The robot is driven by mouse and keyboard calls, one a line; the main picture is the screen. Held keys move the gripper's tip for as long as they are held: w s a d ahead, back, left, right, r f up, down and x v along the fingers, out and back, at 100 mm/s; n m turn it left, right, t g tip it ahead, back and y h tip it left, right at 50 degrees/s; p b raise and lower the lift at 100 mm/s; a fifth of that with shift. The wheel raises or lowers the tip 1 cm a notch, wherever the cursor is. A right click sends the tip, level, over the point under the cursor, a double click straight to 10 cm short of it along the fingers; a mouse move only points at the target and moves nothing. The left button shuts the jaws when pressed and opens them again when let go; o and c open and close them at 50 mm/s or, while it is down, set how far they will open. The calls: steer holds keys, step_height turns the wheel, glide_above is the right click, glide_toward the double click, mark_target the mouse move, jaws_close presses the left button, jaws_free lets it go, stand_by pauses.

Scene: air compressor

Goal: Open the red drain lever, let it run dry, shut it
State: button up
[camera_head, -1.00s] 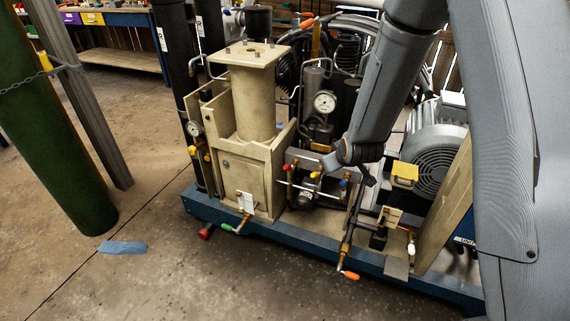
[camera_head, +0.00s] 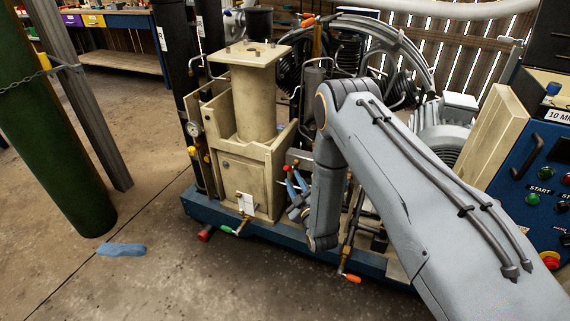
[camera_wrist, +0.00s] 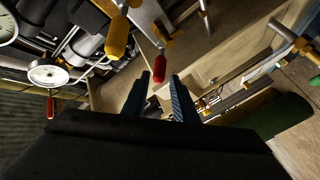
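A red lever handle (camera_wrist: 160,67) hangs in the wrist view just beyond my fingertips, lined up with the gap between them. A small red tip, possibly the same handle, shows in the head view (camera_head: 287,168) by the valve block. My gripper (camera_wrist: 161,78) is open with two dark blue fingers, and I see nothing held between them. In the head view my gripper (camera_head: 295,179) is at the front of the compressor, right of the beige housing. Another red handle (camera_head: 205,233) sits low at the skid's left end. My arm hides most of the valve block.
A green-handled lever (camera_head: 226,228) and an orange-handled lever (camera_head: 351,278) stick out from the skid's front. A blue control panel (camera_head: 540,170) stands right. The floor in front is open, with a blue cloth (camera_head: 121,249).

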steer(key=x, duration=1.1)
steer(key=shift+w, duration=0.1)
jaws_close()
